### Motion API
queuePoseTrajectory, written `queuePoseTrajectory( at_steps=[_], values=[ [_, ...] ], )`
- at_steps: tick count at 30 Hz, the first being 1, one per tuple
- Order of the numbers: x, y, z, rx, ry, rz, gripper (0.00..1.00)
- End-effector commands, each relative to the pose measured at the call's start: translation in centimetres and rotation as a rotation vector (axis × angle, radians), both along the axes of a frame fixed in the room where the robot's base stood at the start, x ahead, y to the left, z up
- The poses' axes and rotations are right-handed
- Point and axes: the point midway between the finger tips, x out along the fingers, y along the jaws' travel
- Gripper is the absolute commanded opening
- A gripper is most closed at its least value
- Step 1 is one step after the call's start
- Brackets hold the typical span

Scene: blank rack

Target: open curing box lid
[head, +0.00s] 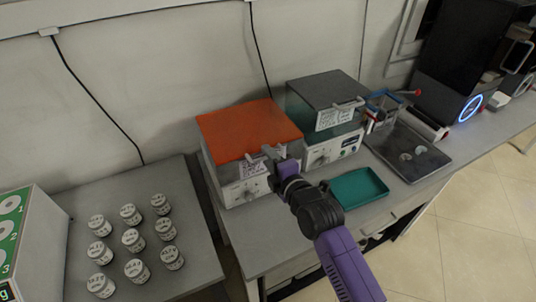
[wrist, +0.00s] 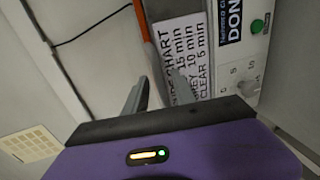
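The curing box (head: 240,190) is a pale box with an orange lid (head: 245,130), which lies flat and closed on top. A printed cure chart (wrist: 180,50) and a knob (wrist: 248,88) show on its front in the wrist view. The lid's orange edge (wrist: 143,20) is a thin strip there. My gripper (head: 262,156) is at the front edge of the lid, near its middle. Its two grey fingers (wrist: 157,88) stand apart, with a pale piece between them. I cannot tell whether they touch it. My gripper hides part of the front.
A second box (head: 325,100) with a dark grey lid stands to the right. A green tray (head: 358,188) lies before it, close to my arm. Several labelled jars (head: 133,240) stand on the left bench. A dark tray (head: 408,150) is farther right.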

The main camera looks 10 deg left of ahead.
Motion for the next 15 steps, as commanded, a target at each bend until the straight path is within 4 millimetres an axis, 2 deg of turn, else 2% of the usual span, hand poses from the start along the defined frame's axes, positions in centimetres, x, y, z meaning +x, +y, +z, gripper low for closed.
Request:
queuePoseTrajectory(
  at_steps=[12, 15],
  values=[
    [0.53, 0.39, -0.13, 0.001, 0.000, 0.000, 0.32],
    [0.52, 0.39, -0.13, 0.002, 0.000, 0.000, 0.12]
  ],
)
